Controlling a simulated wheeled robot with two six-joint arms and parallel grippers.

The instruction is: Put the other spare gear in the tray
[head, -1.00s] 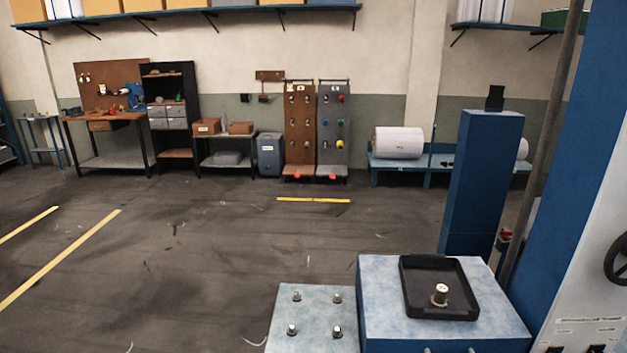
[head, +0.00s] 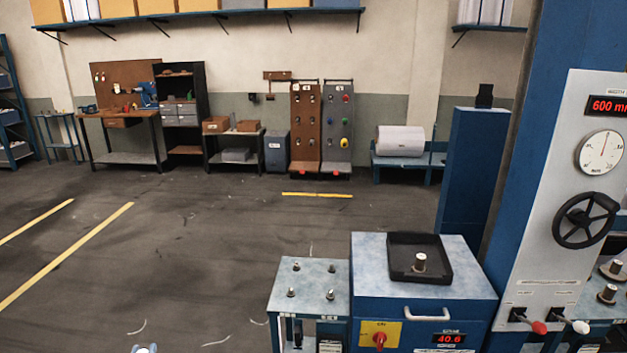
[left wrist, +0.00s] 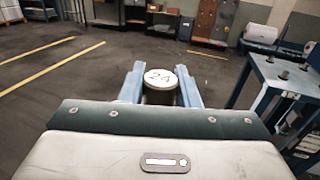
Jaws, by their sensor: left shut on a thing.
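A spare gear (left wrist: 160,78) with a pale round top marked 24 sits between the two blue fingers of my left gripper (left wrist: 161,88), which is shut on it. Only the tip of my left gripper (head: 143,349) shows at the bottom edge of the head view, well left of the tray. The black tray (head: 447,277) lies on top of a blue cabinet. One small metal gear (head: 419,262) stands in the tray. My right gripper is not in view.
A lower stand (head: 308,306) with several metal pegs adjoins the cabinet (head: 470,296) on its left. A machine panel (head: 560,210) with a handwheel (head: 586,220) and levers rises at the right. The floor left of the stand is clear.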

